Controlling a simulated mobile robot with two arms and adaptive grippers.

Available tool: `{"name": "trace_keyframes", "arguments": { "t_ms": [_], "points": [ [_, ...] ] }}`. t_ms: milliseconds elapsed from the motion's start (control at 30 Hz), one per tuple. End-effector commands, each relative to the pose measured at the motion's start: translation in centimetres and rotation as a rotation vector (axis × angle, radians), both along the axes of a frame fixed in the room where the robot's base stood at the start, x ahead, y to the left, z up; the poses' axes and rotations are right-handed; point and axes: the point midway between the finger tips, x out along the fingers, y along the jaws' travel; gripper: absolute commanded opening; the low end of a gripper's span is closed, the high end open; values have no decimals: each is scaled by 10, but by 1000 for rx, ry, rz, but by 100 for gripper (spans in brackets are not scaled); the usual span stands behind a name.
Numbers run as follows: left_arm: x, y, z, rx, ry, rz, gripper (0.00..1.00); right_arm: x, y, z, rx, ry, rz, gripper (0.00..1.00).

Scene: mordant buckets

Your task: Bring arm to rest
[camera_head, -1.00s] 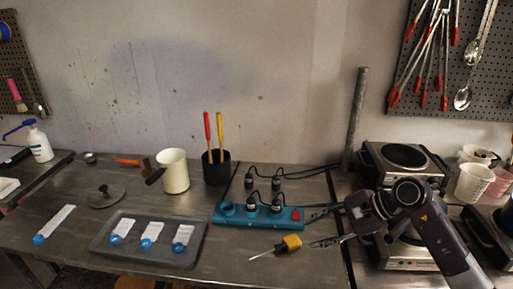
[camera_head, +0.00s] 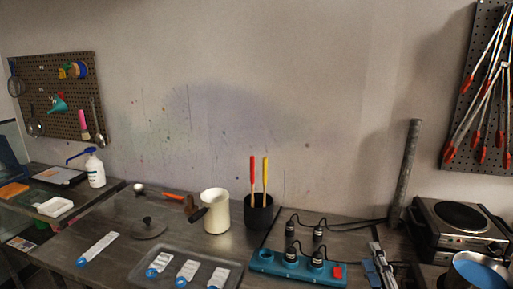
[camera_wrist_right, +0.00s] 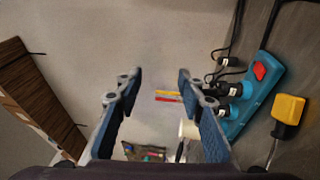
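My right gripper (camera_head: 377,258) shows at the bottom edge of the head view, right of the blue power strip. In the right wrist view its two blue-grey fingers (camera_wrist_right: 160,88) stand wide apart with nothing between them. The power strip (camera_head: 290,270), with black plugs and a red switch, also shows in the right wrist view (camera_wrist_right: 255,98), beside the right finger. A yellow-handled screwdriver (camera_wrist_right: 288,112) lies near it there. My left gripper is in neither view.
A hot plate (camera_head: 460,222) stands at the right, beside a grey upright post (camera_head: 405,170). A cream jug (camera_head: 216,212), a black cup (camera_head: 258,216) with red and yellow handles, and a tray (camera_head: 232,275) with labelled tubes stand left of the strip.

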Motion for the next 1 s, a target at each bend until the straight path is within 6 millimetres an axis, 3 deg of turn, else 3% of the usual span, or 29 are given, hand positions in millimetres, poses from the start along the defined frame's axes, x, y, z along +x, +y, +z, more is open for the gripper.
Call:
{"name": "trace_keyframes", "arguments": {
  "t_ms": [167,300,400,600,767,1000],
  "points": [
    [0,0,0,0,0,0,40,-49,-22,-99,495,313,-195,36],
    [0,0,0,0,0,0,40,-112,-11,-174,827,570,-365,36],
    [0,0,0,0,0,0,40,-158,5,-211,996,725,-474,36],
    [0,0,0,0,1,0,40,-235,39,-250,1204,965,-649,36],
    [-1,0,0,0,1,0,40,-293,66,-263,1314,1137,-776,36],
    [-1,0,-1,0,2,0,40,-275,66,-333,1292,1147,-788,36]
  ]
}}
